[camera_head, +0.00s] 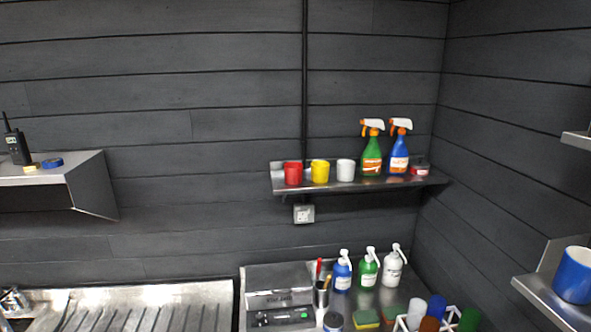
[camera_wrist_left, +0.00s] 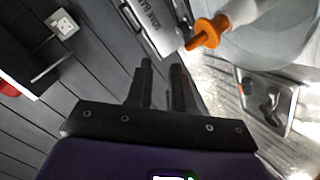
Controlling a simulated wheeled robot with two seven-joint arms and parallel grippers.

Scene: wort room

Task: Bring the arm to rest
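My left gripper (camera_wrist_left: 162,68) shows in the left wrist view as two dark fingers on a dark crossbar. The fingers stand apart with a clear gap, and I see nothing held between them. Neither arm and neither gripper shows in the head view. My right gripper is not in view. An orange and white part (camera_wrist_left: 207,32) shows beyond the fingertips to the upper right; I cannot tell what it belongs to.
A grey labelled box (camera_head: 279,290) stands on the counter beside bottles and sponges. The wall shelf (camera_head: 380,184) holds cups and spray bottles. A left shelf (camera_head: 85,165) holds a radio (camera_head: 16,142). A blue mug (camera_head: 573,275) stands at right. A sink-like metal surface (camera_head: 150,295) lies lower left.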

